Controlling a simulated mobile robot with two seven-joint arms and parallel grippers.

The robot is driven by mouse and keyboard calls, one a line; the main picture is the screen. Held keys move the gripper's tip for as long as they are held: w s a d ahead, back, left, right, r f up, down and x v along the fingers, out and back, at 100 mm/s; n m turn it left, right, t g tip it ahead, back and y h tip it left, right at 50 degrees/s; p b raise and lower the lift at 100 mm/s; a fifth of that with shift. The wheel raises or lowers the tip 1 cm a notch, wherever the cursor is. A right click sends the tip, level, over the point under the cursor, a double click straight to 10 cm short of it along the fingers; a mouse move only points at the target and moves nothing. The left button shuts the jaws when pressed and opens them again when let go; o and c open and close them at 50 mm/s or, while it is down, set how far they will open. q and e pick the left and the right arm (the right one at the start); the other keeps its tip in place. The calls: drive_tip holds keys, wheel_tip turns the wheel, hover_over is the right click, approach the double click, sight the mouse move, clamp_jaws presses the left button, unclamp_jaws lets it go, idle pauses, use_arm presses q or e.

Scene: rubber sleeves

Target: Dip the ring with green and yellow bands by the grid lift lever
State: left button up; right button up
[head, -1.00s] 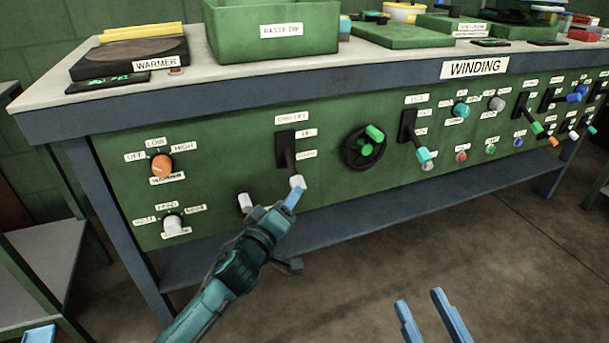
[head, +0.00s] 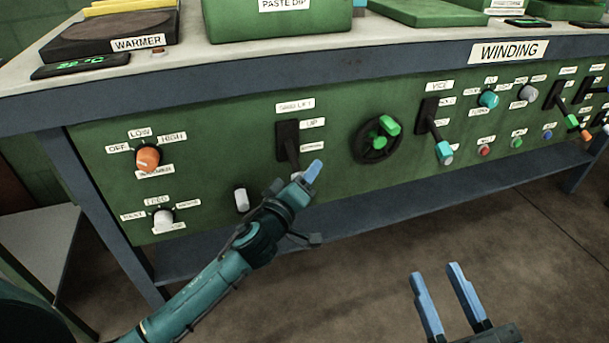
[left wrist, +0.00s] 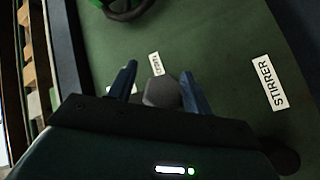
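The grid lift lever (head: 289,150) is on the green front panel, a dark handle in a black slot. Its handle slants downward towards the lower label, and its end is hidden behind my left gripper (head: 309,173). In the left wrist view, a grey knob (left wrist: 161,92) lies between the spread fingers of my left gripper (left wrist: 160,86). I see a gap on its left; I cannot tell whether the right finger touches it. My right gripper (head: 441,298) is open and empty, above the floor. The green paste dip box (head: 285,22) stands on the bench. I see no ring with green and yellow bands.
An orange knob (head: 148,157) and white knobs (head: 163,218) are left and below. The warmer (head: 112,35) stands on the bench. The floor before the bench is clear.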

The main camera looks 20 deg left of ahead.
use_arm(q)
clamp_jaws()
idle(0.3)
